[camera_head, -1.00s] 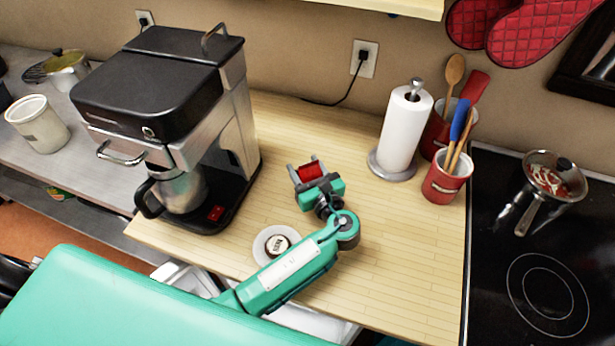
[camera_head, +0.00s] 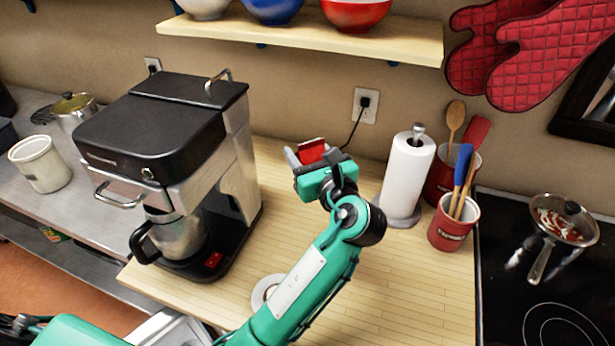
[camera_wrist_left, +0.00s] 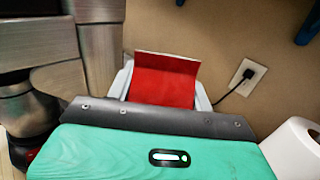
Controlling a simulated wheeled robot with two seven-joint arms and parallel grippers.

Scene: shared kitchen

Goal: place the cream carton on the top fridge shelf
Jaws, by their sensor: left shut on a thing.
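My left gripper (camera_head: 308,158) is shut on a small red object, which I take to be the cream carton (camera_head: 311,150). It holds it above the wooden counter, between the coffee machine and the paper towel roll. In the left wrist view the red carton (camera_wrist_left: 165,82) sits upright between the pale fingers, with its lower part hidden by the gripper body. No fridge shelf can be made out. A white structure (camera_head: 165,328) shows below the counter's front edge, but I cannot tell whether it is the fridge. My right gripper is not in view.
The coffee machine (camera_head: 155,125) stands left of my gripper. The paper towel roll (camera_head: 407,175) and red utensil crocks (camera_head: 450,228) stand right. A wall shelf (camera_head: 300,36) with bowls is above. A small white plate (camera_head: 264,290) lies by my forearm. The stove (camera_head: 545,285) is at right.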

